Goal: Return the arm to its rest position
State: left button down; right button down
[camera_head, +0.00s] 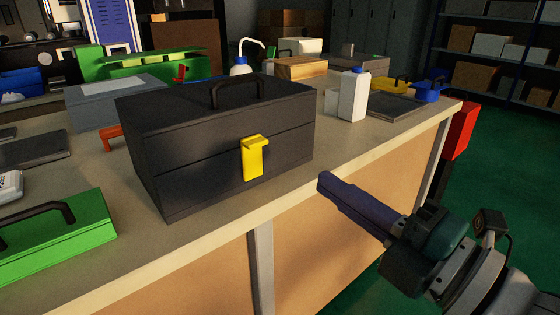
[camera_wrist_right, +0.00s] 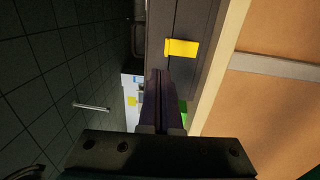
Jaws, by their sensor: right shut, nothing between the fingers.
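My right gripper (camera_head: 322,184) is shut and empty in the head view, in front of the bench edge and to the right of the black toolbox. It also shows in the right wrist view (camera_wrist_right: 159,75), with its fingers together. The black toolbox (camera_head: 190,160) stands closed on the bench, its handle on top and a yellow latch (camera_head: 254,158) on its front. In the right wrist view the latch (camera_wrist_right: 181,48) appears beyond the fingertips, apart from them. My left gripper is not in view.
The bench top (camera_head: 300,185) is crowded. A green case (camera_head: 60,240) lies at the front left, and a white bottle (camera_head: 353,97) stands right of the toolbox. A red box (camera_head: 459,130) is at the bench's right end. Green floor (camera_head: 500,185) is open at the right.

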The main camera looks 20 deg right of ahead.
jog(key=s+d+r+m+g+h+p, duration=0.25)
jog(key=r+m+p, duration=0.25)
jog(key=m+p, duration=0.25)
jog(key=s+d+r+m+g+h+p, duration=0.1)
jog(key=s+r+m+g+h+p, duration=0.25)
jog(key=r+m+p, duration=0.4)
jog(key=s+a+r+m+g+p, duration=0.1)
jog(key=s+r+m+g+p, duration=0.25)
jog(key=s+p, duration=0.35)
jog(key=s+a+r+m+g+p, duration=0.1)
jog(key=s+r+m+g+p, duration=0.1)
jog(key=s+r+g+p, duration=0.4)
notch_tip(320, 180, up, 35)
jog(key=t+p, duration=0.1)
jog(key=p, duration=3.5)
jog(key=shift+s+p, duration=0.3)
jog(key=shift+p, duration=0.05)
jog(key=shift+f+n, duration=0.1)
jog(key=shift+n, duration=0.15)
